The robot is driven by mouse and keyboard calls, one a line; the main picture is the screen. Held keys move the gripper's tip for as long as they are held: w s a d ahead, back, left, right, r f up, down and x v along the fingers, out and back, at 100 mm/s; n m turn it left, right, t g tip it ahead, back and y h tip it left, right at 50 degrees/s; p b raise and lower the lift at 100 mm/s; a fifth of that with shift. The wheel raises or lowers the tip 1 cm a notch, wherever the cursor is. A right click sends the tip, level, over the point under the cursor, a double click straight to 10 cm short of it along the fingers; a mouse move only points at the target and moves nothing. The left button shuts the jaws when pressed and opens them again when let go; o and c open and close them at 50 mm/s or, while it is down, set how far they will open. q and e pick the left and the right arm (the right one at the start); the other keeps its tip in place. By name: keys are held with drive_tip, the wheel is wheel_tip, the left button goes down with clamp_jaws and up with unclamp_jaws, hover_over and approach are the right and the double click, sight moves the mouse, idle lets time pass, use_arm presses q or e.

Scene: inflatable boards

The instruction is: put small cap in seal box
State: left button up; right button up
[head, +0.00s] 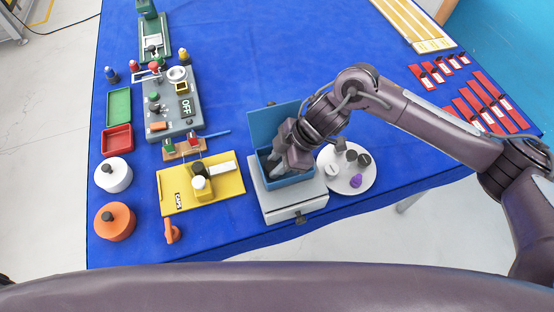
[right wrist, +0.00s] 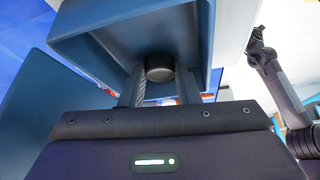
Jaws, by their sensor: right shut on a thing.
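The seal box is the blue box (head: 297,181) with its blue lid (head: 272,120) standing open, on top of a grey drawer unit. My right gripper (head: 276,164) reaches down into its opening. In the right wrist view the gripper (right wrist: 160,85) is shut on a small dark round cap (right wrist: 160,66), with the blue box walls (right wrist: 95,60) around it. The cap is hidden by the gripper in the head view. Whether the cap touches the box floor I cannot tell. My left gripper is not in view.
A yellow board (head: 225,188) lies to the left. Red strips (head: 480,108) lie at right. Blue cloth between is clear.

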drive_tip(key=shift+f, duration=0.2)
drive_tip(key=o, duration=0.7)
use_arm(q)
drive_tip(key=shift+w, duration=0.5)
use_arm(e)
drive_tip(key=shift+r, duration=0.3)
drive_tip(key=shift+d+r, duration=0.2)
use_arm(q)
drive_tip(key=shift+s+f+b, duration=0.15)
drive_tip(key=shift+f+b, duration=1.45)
use_arm(e)
drive_tip(key=shift+v, duration=5.65)
